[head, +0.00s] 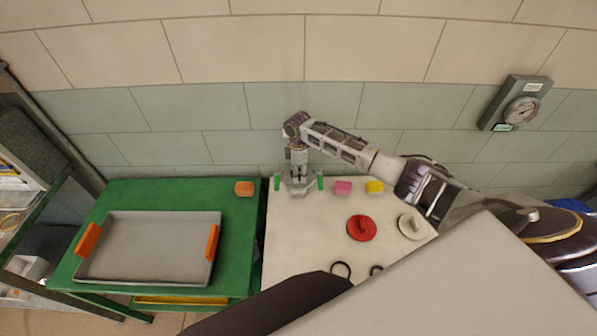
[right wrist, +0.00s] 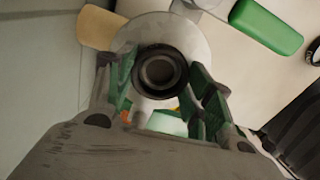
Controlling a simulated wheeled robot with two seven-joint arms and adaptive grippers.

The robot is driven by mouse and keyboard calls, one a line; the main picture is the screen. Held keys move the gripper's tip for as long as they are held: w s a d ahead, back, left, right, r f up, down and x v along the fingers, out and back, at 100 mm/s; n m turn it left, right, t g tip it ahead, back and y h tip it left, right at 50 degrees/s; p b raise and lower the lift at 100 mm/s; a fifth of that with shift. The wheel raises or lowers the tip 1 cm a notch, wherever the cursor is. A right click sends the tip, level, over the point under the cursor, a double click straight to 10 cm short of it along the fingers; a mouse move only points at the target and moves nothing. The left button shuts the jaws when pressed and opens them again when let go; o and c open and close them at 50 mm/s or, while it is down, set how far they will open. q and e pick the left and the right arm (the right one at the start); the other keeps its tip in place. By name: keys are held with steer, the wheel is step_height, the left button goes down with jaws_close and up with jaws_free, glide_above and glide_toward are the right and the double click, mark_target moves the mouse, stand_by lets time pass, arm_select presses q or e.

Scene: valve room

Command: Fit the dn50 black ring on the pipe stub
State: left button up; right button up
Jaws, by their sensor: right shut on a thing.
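The ring looks lined up with the round grey pipe stub (right wrist: 160,71), over a pale round flange (right wrist: 134,36). I cannot tell how far down the ring sits. In the head view the ring is hidden by the gripper. My left gripper is not in view.
On the white table (head: 310,235) are a pink block (head: 343,187), a yellow block (head: 374,187), a red disc (head: 361,229), a pale disc (head: 412,226) and two dark rings (head: 341,262). A green table (head: 233,240) holds a grey tray (head: 150,273) and an orange block (head: 244,188).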

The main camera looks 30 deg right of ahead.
steer(key=o, duration=0.9)
steer(key=o, duration=0.4)
steer(key=shift+r, duration=0.2)
steer(key=shift+r+p, duration=1)
steer(key=shift+r, duration=2.3)
steer(key=shift+r, duration=0.1)
